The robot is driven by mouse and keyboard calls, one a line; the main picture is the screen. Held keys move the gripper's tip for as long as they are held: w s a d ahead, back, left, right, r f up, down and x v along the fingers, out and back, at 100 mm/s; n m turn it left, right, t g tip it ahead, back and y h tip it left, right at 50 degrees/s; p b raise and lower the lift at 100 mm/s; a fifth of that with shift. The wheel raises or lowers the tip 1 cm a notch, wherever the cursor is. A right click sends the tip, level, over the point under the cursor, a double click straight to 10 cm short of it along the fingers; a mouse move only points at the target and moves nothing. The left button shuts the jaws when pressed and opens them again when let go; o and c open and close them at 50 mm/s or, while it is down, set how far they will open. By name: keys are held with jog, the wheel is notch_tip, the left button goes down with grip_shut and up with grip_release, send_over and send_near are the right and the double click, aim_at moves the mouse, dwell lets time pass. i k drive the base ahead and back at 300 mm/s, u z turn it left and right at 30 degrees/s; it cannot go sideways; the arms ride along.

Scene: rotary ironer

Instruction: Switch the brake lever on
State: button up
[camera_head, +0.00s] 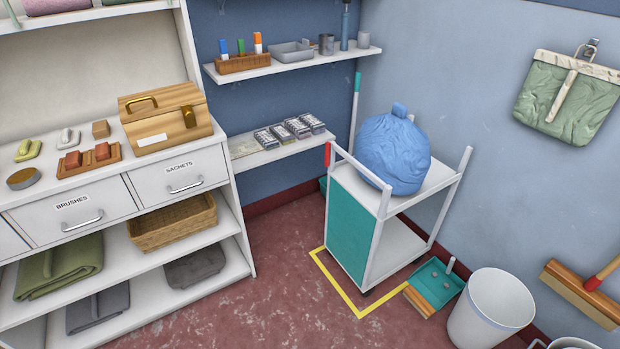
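A white cart (378,222) with a teal side panel stands in the corner by the blue wall. A small red upright piece (327,154) shows at the cart's upper left post; it may be the brake lever, but I cannot tell for sure or read its position. No other lever can be made out on the cart, and its wheels are mostly hidden. My gripper is not in view.
A blue sack (393,152) sits on the cart. Yellow floor tape (340,290) borders the cart's front. A teal dustpan (436,285) and white bin (490,308) stand to its right. White shelving (240,262) fills the left. Red floor (285,285) between is clear.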

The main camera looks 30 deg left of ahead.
aim_at(363, 232)
jog(key=u, duration=1.45)
jog(key=i, duration=0.7)
jog(key=u, duration=0.5)
jog(key=i, duration=0.75)
jog(key=z, duration=0.75)
jog(key=i, duration=0.9)
jog(key=z, duration=0.8)
